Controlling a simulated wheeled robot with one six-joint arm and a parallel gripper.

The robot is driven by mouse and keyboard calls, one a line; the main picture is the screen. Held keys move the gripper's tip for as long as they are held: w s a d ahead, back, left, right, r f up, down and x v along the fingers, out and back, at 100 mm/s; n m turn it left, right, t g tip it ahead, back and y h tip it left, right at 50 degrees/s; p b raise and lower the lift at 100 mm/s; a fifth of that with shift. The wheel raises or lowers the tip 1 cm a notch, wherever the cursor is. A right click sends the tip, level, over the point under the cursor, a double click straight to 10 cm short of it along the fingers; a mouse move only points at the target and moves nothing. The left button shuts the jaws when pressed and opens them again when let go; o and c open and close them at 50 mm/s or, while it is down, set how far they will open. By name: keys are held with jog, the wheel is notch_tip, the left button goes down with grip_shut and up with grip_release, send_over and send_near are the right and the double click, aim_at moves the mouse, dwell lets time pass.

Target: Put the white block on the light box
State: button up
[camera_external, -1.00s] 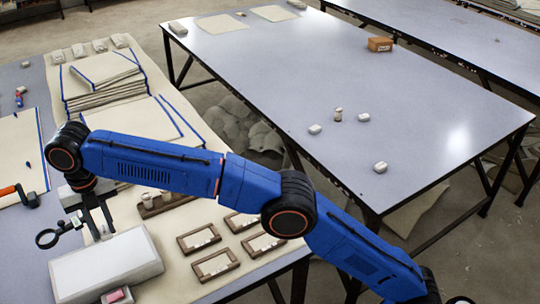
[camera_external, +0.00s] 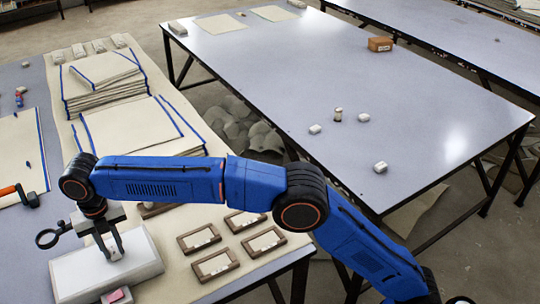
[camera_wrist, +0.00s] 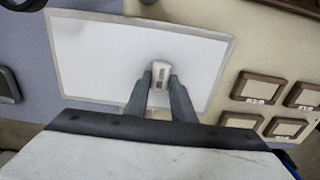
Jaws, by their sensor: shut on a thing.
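The light box (camera_external: 75,278) is a flat white slab at the lower left in the external view. In the wrist view it fills the upper middle as a white panel (camera_wrist: 100,60) with a pale rim. My gripper (camera_external: 114,252) is over the light box, pointing down. In the wrist view my gripper (camera_wrist: 160,82) has its two dark fingers shut on a small white block (camera_wrist: 161,69) with dark marks on it. The block appears above or on the panel; I cannot tell whether it touches. In the external view the fingers mostly hide it.
Several brown wooden frames (camera_external: 245,222) lie right of the light box. Folded cloths with blue edges (camera_external: 130,128) are stacked behind. A pink and white item (camera_external: 117,296) is at the box's front edge. A magnifier ring (camera_external: 47,239) shows beside the gripper.

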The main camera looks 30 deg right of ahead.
aim_at(114, 251)
jog(key=o, duration=1)
jog(key=shift+f, duration=0.15)
notch_tip(114, 251, up, 12)
jog(key=shift+r, duration=0.15)
dwell(0.6)
notch_tip(114, 251, down, 12)
jog(key=shift+f, duration=0.15)
dwell(0.6)
